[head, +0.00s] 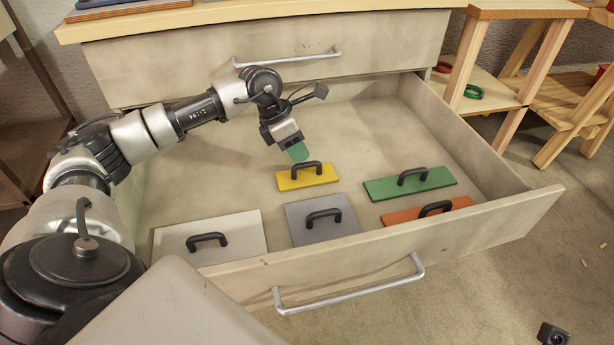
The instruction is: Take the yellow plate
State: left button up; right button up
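The yellow plate (296,180) lies flat inside the open drawer, towards the middle, with a black arched handle (306,168) on top. My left gripper (298,152) reaches in from the left and points down, just above and behind the yellow plate. It seems apart from the handle. Its green fingertips overlap in this view, so I cannot see whether they are open or shut. Nothing shows in its grip. My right gripper is not in view.
The drawer also holds a green plate (390,189), an orange plate (405,217), a grey plate (340,230) and a pale plate (170,240), all with black handles. The drawer's front wall (350,262) and sides surround them. Its back left floor is clear.

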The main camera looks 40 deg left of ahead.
aim_at(308, 163)
pick_arm(q)
jog(key=b+x, duration=0.2)
jog(key=x, duration=0.2)
jog(key=shift+w+f, duration=0.15)
jog(key=shift+f, duration=0.15)
jog(key=shift+w+d+f, duration=0.1)
jog(key=shift+d+f, duration=0.05)
jog(key=shift+f, duration=0.05)
grip_shut()
